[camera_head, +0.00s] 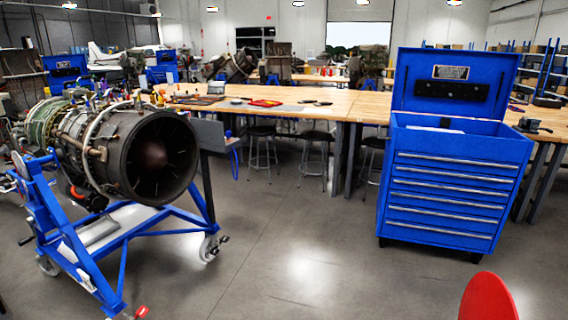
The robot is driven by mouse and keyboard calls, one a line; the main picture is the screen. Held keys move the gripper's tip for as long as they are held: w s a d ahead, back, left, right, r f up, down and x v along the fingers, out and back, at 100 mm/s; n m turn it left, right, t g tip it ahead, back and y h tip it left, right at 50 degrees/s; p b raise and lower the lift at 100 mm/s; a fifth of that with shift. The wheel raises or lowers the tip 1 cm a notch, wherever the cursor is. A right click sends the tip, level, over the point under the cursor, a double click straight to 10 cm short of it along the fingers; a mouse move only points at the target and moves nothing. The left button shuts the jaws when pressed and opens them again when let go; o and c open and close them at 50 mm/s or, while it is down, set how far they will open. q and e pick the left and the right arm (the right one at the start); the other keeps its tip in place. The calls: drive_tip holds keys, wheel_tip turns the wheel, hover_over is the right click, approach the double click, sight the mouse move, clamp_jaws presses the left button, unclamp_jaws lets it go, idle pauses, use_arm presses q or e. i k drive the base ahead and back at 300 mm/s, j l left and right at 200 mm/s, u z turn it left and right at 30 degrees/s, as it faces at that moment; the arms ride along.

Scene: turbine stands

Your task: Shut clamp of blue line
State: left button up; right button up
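A turbine engine (125,150) sits on a blue wheeled stand (75,245) at the left, its dark round opening facing right and toward me. Pipes and fittings run over its outer casing, too small to tell apart. I cannot make out a clamp on a blue line. A thin blue cord (236,162) hangs by the grey panel to the right of the engine; I cannot tell whether it is the line. Neither of my grippers shows in this view.
A blue tool chest (455,190) with its lid raised stands at the right. Long wooden tables (340,105) with stools (262,140) under them cross the back. A red rounded object (488,298) is cut off at bottom right. The middle floor is clear.

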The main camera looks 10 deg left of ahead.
sight(97, 79)
drive_tip(key=i+u, duration=0.1)
drive_tip(key=i, duration=0.45)
drive_tip(key=i+l+u, duration=0.15)
drive_tip(key=i, duration=0.35)
drive_tip(key=i+l+u, duration=0.1)
drive_tip(key=i, duration=0.45)
drive_tip(key=i+l+u, duration=0.15)
drive_tip(key=i+u, duration=0.25)
drive_tip(key=i+l+u, duration=0.2)
drive_tip(key=u, duration=0.2)
drive_tip(key=i+l+u, duration=0.25)
drive_tip(key=u, duration=0.15)
drive_tip(key=i+l+u, duration=0.2)
drive_tip(key=l+u, duration=0.2)
drive_tip(key=i+l+u, duration=0.1)
drive_tip(key=l+u, duration=0.3)
drive_tip(key=i+l+u, duration=0.2)
drive_tip(key=l, duration=0.25)
drive_tip(key=l+u, duration=0.25)
drive_tip(key=l, duration=0.25)
